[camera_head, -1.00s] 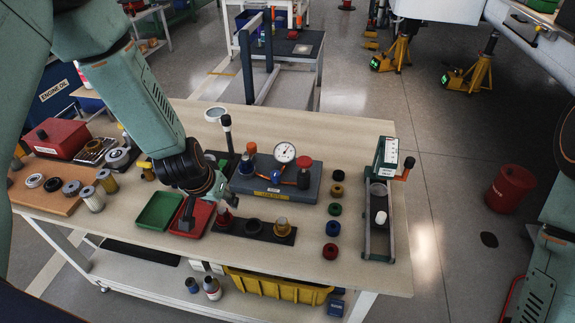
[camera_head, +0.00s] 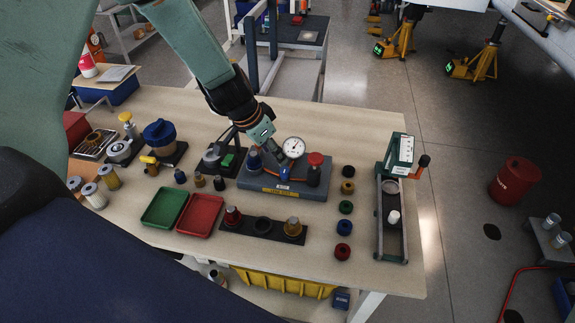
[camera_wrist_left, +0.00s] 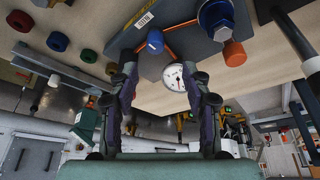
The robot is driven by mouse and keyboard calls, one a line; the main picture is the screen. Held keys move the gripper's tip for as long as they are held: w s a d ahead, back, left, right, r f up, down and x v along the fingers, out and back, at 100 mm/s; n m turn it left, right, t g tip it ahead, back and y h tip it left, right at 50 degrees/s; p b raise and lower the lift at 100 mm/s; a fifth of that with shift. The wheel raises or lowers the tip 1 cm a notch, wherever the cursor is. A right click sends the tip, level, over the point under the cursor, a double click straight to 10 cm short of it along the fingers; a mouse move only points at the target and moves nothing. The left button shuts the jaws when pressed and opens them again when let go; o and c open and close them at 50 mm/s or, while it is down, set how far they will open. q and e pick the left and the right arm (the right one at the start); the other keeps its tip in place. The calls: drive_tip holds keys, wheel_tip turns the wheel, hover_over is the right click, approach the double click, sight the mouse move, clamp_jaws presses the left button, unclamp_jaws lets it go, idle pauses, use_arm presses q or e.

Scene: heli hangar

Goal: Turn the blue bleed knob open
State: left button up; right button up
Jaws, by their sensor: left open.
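The blue bleed knob (camera_head: 284,173) sits on the front of the grey test block (camera_head: 258,184), below the white dial gauge (camera_head: 293,147). In the left wrist view the blue knob (camera_wrist_left: 155,41) shows just beyond the fingertips, with the gauge (camera_wrist_left: 174,77) between the fingers. My left gripper (camera_head: 275,148) is over the block, behind and left of the knob, and partly hides the block's left part. In the wrist view its fingers (camera_wrist_left: 158,64) are apart with nothing held. I cannot tell the exact gap to the knob. My right gripper is not in view.
A red-capped fitting (camera_head: 315,168) stands right of the knob and a blue fitting (camera_head: 254,161) left. Green (camera_head: 163,207) and red (camera_head: 201,215) trays lie in front left. Several coloured rings (camera_head: 345,207) and a metal-framed device (camera_head: 392,222) stand right. Bench room behind the block is clear.

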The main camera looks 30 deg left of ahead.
sight(284, 169)
use_arm(q)
drive_tip(key=shift+m, duration=0.5)
drive_tip(key=b+x, duration=0.1)
drive_tip(key=x, duration=0.1)
drive_tip(key=b+x, duration=0.2)
drive_tip(key=x, duration=0.1)
drive_tip(key=b+x, duration=0.1)
drive_tip(key=x, duration=0.1)
drive_tip(key=shift+s+d+f, duration=0.15)
drive_tip(key=shift+s+d, duration=0.05)
drive_tip(key=shift+d, duration=0.15)
drive_tip(key=shift+w+a+f+b, duration=0.1)
drive_tip(key=shift+f+b, duration=0.2)
drive_tip(key=shift+f, duration=0.05)
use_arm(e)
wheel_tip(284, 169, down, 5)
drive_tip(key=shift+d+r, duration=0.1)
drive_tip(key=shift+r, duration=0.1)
use_arm(q)
drive_tip(key=shift+d+r, duration=0.1)
drive_tip(key=shift+d, duration=0.1)
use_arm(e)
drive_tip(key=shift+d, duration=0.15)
use_arm(q)
drive_tip(key=shift+c, duration=0.6)
drive_tip(key=shift+a, duration=0.15)
drive_tip(key=c, duration=0.5)
clamp_jaws()
